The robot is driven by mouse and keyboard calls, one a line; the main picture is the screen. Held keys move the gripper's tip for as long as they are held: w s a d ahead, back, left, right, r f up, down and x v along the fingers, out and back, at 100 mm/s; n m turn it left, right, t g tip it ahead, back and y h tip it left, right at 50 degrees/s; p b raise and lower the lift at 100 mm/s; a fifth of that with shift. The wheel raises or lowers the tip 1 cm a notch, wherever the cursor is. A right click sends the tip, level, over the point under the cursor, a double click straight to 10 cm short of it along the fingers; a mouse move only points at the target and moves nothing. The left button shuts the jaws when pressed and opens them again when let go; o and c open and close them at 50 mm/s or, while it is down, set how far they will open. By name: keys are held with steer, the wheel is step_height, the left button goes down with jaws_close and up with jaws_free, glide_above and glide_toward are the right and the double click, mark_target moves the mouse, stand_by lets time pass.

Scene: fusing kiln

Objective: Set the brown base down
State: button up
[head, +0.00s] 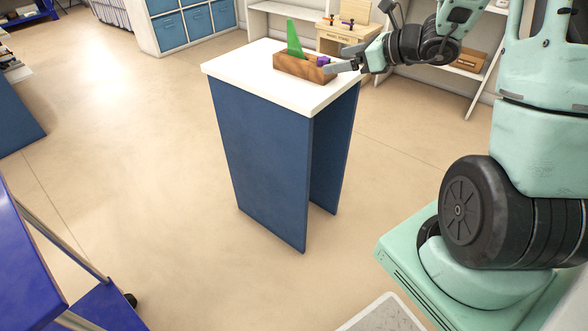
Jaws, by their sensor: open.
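The brown base (292,69) is a wooden block resting on the white top of a small blue table (262,93). A green triangular piece (293,42) stands upright at the base's left part. A small purple piece (322,61) shows at the base's right end, next to the fingers. My gripper (341,66) is open at the right end of the base. The fingers partly overlap that end in the picture, and I cannot tell whether they touch it.
A wooden workbench (340,38) with small tools stands behind the table. Shelves with blue bins (168,31) are at the back left. A blue cart (30,262) is at the near left. The floor around the table is clear.

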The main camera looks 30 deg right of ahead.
steer(key=s+a+f+n+g+y, duration=0.1)
steer(key=s+a+n+g, duration=0.4)
steer(key=a, duration=0.4)
steer(key=s+a+n+g+y, duration=0.15)
steer(key=s+a+n, duration=0.25)
steer(key=a+n, duration=0.4)
steer(key=s+a+f+n+g, duration=0.1)
steer(key=s+a+n+g, duration=0.35)
steer(key=a, duration=0.55)
steer(key=s+a+n+h, duration=0.2)
steer(key=s+n+h, duration=0.2)
steer(key=n, duration=0.6)
steer(key=s+a+f+n+h, duration=0.1)
steer(key=s+n+h, duration=0.3)
steer(key=s+n, duration=0.5)
steer(key=shift+s+a+f+n+g, duration=0.15)
steer(key=shift+s+a+n+g, duration=0.2)
steer(key=shift+a+n, duration=0.45)
steer(key=shift+w, duration=0.1)
